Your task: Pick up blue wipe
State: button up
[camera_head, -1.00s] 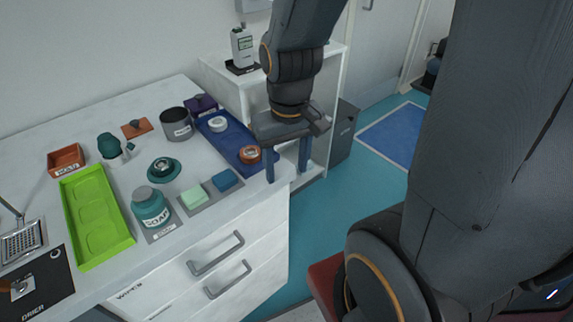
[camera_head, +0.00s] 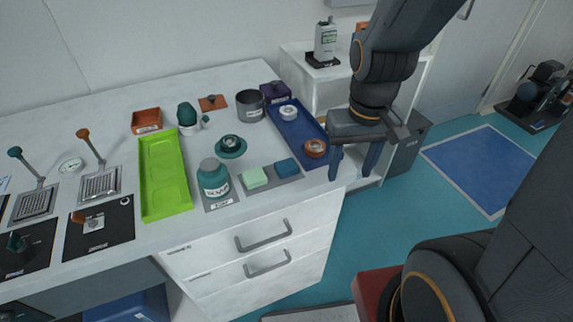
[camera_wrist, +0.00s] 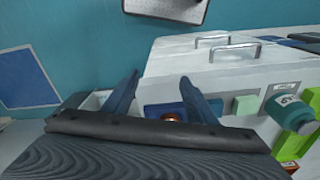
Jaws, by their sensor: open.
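The blue wipe (camera_head: 287,168) is a small blue block on a grey mat (camera_head: 268,179) near the counter's front edge. It lies just right of a pale green block (camera_head: 255,177). My gripper (camera_head: 352,177) is open and empty, fingers pointing down, at the counter's right front corner, to the right of the wipe and apart from it. In the wrist view the wipe (camera_wrist: 216,105) shows beside the right finger, partly hidden by it, with the green block (camera_wrist: 246,105) farther right.
A soap bottle (camera_head: 213,178) stands left of the green block. A blue tray (camera_head: 304,128) with tape rolls lies behind the wipe. A lime tray (camera_head: 165,200) is farther left. Drawer handles (camera_head: 263,236) stick out in front. A white shelf unit (camera_head: 300,50) stands behind my arm.

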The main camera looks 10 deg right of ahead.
aim_at(286, 165)
jog(key=shift+o, duration=0.5)
jog(key=w+a+n, duration=0.1)
jog(key=n, duration=0.2)
jog(key=w+a+n+g+y, duration=0.1)
jog(key=w+a+n, duration=0.1)
jog(key=n, duration=0.2)
jog(key=w+a+r+n+y+b, duration=0.1)
jog(key=n, duration=0.3)
jog(key=shift+w+a+r, duration=0.1)
jog(key=shift+w+a, duration=0.05)
jog(key=shift+a, duration=0.2)
jog(key=w+a+n, duration=0.1)
jog(key=a+n, duration=0.1)
jog(key=n, duration=0.1)
jog(key=w+a+n+y, duration=0.1)
jog(key=a+n, duration=0.1)
jog(key=n, duration=0.1)
jog(key=w+a+n+g+y, duration=0.1)
jog(key=n, duration=0.3)
jog(key=shift+w+a+r, duration=0.1)
jog(key=shift+w+a, duration=0.15)
jog(key=shift+a, duration=0.15)
jog(key=shift+w+p+x, duration=0.15)
jog(key=shift+p+x, duration=0.15)
jog(key=shift+x, duration=1.05)
jog(key=shift+w+p+x, duration=0.15)
jog(key=shift+p+x, duration=0.1)
jog(key=shift+x, duration=1.1)
jog(key=c, duration=1.2)
